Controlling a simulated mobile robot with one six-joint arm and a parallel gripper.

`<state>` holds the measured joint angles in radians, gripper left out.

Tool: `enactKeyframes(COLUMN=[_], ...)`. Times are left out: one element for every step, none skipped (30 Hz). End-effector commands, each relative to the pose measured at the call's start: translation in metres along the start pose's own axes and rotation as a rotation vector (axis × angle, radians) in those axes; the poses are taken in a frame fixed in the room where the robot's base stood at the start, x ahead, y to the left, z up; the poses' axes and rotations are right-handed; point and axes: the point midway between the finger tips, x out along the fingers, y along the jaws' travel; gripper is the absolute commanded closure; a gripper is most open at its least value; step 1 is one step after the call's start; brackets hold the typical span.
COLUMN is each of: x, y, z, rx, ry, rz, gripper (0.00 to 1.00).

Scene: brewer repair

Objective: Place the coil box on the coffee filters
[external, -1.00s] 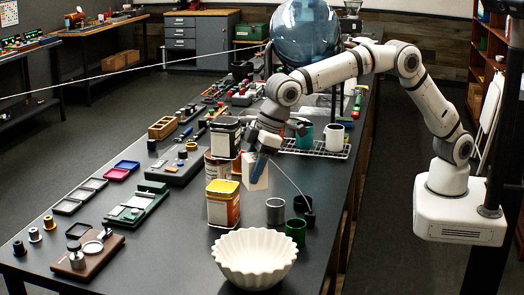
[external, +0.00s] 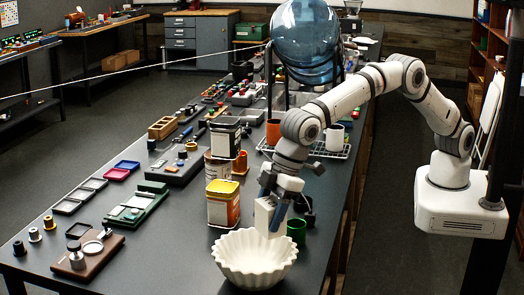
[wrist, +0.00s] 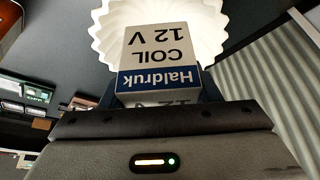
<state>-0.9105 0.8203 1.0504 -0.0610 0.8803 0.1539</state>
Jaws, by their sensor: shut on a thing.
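The coil box (wrist: 158,58), white with a blue band and the words "COIL 12 V", is held in my gripper (external: 277,205). In the external view the coil box (external: 264,214) hangs upright just above the back right rim of the white fluted coffee filters (external: 232,268), which are stacked as a bowl shape near the table's front edge. In the wrist view the coffee filters (wrist: 104,18) lie beyond and below the box. The fingertips are mostly hidden behind the box in the wrist view.
A yellow-lidded can (external: 222,207) stands just behind and left of the filters. A green cup (external: 296,231) stands close on the right. A wooden board with parts (external: 88,252) lies to the left, with clear table between. A wire rack (external: 335,151) is farther back.

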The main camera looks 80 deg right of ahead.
Motion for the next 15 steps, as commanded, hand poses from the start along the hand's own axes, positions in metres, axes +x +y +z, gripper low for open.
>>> enactKeyframes(x=[0.006, 0.009, 0.015, 0.019, 0.023, 0.026, 0.027, 0.027, 0.027, 0.027, 0.027, 0.027, 0.027, 0.028, 0.029], y=[0.000, 0.000, 0.000, 0.000, 0.000, 0.000, 0.000, 0.000, 0.000, 0.000, 0.000, 0.000, 0.000, 0.000, 0.000], z=[0.003, 0.005, 0.007, 0.009, 0.010, 0.011, 0.011, 0.011, 0.011, 0.011, 0.011, 0.011, 0.011, 0.012, 0.012], rx=[0.000, 0.000, 0.000, 0.000, 0.000, 0.000, 0.001, 0.001, 0.001, 0.001, 0.001, 0.001, 0.001, 0.000, 0.000], ry=[-0.003, -0.004, -0.003, -0.004, -0.003, -0.001, -0.001, 0.000, 0.001, 0.001, 0.001, 0.001, 0.001, 0.000, 0.000], rz=[0.000, 0.001, 0.000, 0.001, 0.001, 0.000, 0.000, 0.000, 0.000, 0.000, 0.000, 0.000, 0.000, 0.000, 0.000], gripper=[0.72, 0.72, 0.72, 0.72, 0.72, 0.72, 0.72, 0.72, 0.72, 0.72, 0.72, 0.72, 0.72, 0.72, 0.72])
